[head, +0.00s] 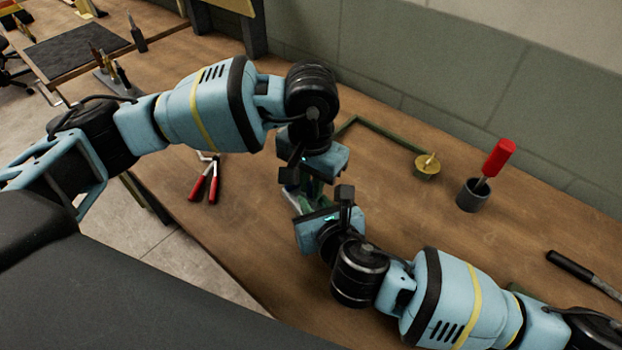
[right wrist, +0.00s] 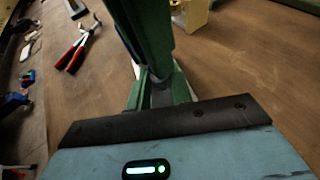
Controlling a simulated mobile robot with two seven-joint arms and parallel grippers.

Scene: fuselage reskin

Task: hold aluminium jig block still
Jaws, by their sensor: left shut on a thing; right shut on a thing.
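In the head view my left gripper (head: 314,186) and my right gripper (head: 312,207) are close together over the bench. Both are shut on a pale metal piece that looks like the aluminium jig block (head: 291,199). Only a small part of it shows at the left of the grippers; the rest is hidden by the wrists and fingers. In the right wrist view the green fingers of my right gripper (right wrist: 160,92) close on a grey piece, mostly hidden. A large green part fills the top centre there; I cannot tell what it belongs to.
Red-handled pliers (head: 206,180) lie on the wooden bench (head: 245,225) left of the grippers. A brass-coloured piece (head: 427,166) and a grey cup (head: 473,195) with a red-handled tool (head: 497,158) stand to the right. A black-handled tool (head: 575,268) lies far right.

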